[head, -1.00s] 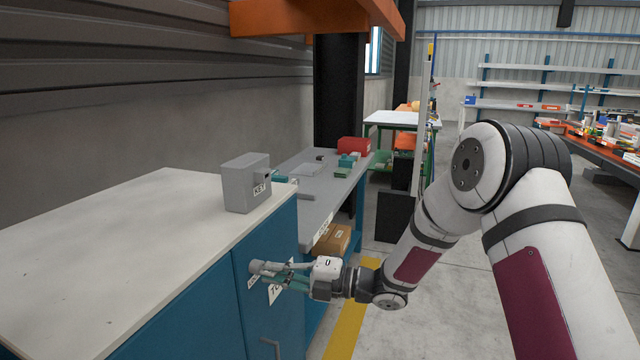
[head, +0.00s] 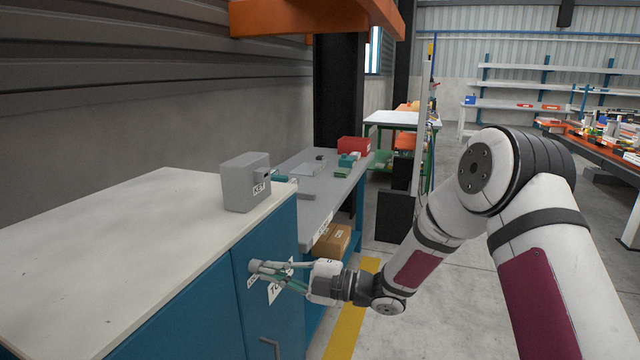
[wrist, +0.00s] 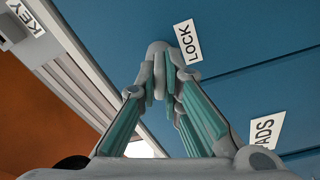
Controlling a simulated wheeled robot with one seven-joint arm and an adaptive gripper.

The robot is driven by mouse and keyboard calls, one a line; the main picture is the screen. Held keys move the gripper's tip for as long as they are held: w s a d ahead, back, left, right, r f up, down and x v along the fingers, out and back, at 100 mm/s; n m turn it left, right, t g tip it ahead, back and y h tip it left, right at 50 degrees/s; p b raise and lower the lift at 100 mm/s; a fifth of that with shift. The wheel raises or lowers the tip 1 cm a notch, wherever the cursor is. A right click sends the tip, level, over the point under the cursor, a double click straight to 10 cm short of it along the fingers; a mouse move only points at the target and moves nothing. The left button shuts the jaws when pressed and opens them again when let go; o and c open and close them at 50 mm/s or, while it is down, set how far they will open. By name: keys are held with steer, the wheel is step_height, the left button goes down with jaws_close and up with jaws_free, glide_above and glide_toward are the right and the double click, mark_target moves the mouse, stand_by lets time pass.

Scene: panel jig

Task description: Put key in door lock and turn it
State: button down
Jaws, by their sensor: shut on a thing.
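The blue cabinet door (head: 274,310) fills the front of the cabinet. A white LOCK label (wrist: 188,41) is on it, beside my fingertips in the wrist view. My gripper (head: 262,268) is at the door's face, its teal-padded fingers closed together; they also show in the wrist view (wrist: 164,85). A rounded grey piece (wrist: 156,50) shows at the fingertips, apparently the lock's body. The key is hidden between the fingers, so I cannot see how deep it sits in the lock.
A grey box (head: 245,183) labelled KEY stands on the cabinet's white top (head: 120,225). A door handle (head: 270,347) is below my gripper. A grey bench (head: 318,200) stands beyond, with a cardboard box (head: 332,240) under it. The floor to the right is open.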

steer(key=shift+a+r+m, duration=0.1)
steer(key=shift+a+m, duration=0.1)
steer(key=shift+m, duration=0.6)
steer(key=m, duration=0.4)
steer(key=shift+m+t+p, duration=0.3)
steer(key=shift+m+t, duration=0.1)
steer(key=shift+m, duration=0.8)
steer(key=m+t, duration=0.1)
steer(key=m, duration=0.4)
steer(key=shift+s+p, duration=0.1)
steer(key=shift+p, duration=0.3)
